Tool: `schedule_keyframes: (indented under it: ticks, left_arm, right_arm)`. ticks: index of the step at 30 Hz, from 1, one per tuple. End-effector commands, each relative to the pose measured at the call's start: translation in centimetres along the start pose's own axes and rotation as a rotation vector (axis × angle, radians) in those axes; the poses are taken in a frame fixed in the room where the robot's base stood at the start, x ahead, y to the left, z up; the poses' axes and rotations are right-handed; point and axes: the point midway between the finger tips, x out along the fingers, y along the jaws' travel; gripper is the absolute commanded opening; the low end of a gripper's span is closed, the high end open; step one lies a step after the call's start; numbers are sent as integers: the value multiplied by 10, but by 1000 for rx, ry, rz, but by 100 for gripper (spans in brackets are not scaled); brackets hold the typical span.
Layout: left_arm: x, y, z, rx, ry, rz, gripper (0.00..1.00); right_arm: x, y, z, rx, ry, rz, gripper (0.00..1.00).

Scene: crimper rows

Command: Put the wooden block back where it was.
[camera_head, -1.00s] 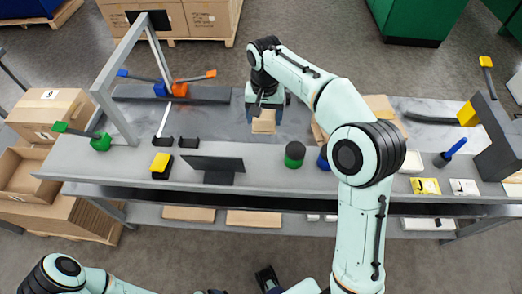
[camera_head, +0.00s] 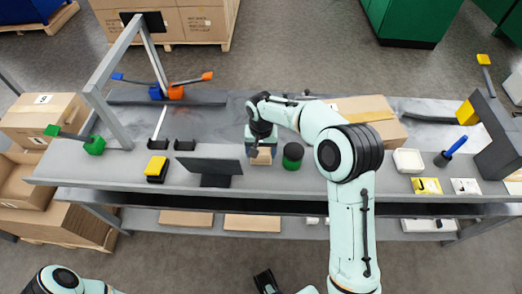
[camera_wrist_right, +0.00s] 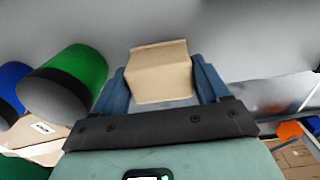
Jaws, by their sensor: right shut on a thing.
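The wooden block (camera_head: 262,157) is a small pale tan piece. It is between the blue fingers of my right gripper (camera_head: 260,150), over the grey bench (camera_head: 330,177) near its front edge. The right wrist view shows the block (camera_wrist_right: 160,74) between the two fingers of the gripper (camera_wrist_right: 160,84), with its far end sticking out past them. I cannot tell whether the block touches the bench.
A dark panel on a stand (camera_head: 213,168) is close on the left. A cardboard box (camera_head: 388,128) and a white tray (camera_head: 408,160) are further right. The bench behind the gripper is clear.

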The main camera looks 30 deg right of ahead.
Motion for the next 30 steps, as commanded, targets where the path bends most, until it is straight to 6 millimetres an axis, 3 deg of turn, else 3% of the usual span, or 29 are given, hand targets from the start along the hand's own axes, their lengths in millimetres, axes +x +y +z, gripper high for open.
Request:
schedule_keyframes:
  ticks: [11,12,13,14,23,30]
  left_arm:
    - [2,-1,0,0,-1,0,100]
    - [2,-1,0,0,-1,0,100]
    - [2,-1,0,0,0,0,100]
    - [2,0,0,0,0,0,100]
    - [-1,0,0,0,0,0,100]
    - [-5,2,0,1,2,1,100]
  right_arm:
    - [4,0,0,0,1,0,41]
    - [3,0,0,0,1,0,88]
    - [3,0,0,0,1,0,97]
    - [3,0,0,0,1,0,100]
    - [-2,0,0,0,1,-1,100]
    - [-43,-1,-1,0,6,-3,100]
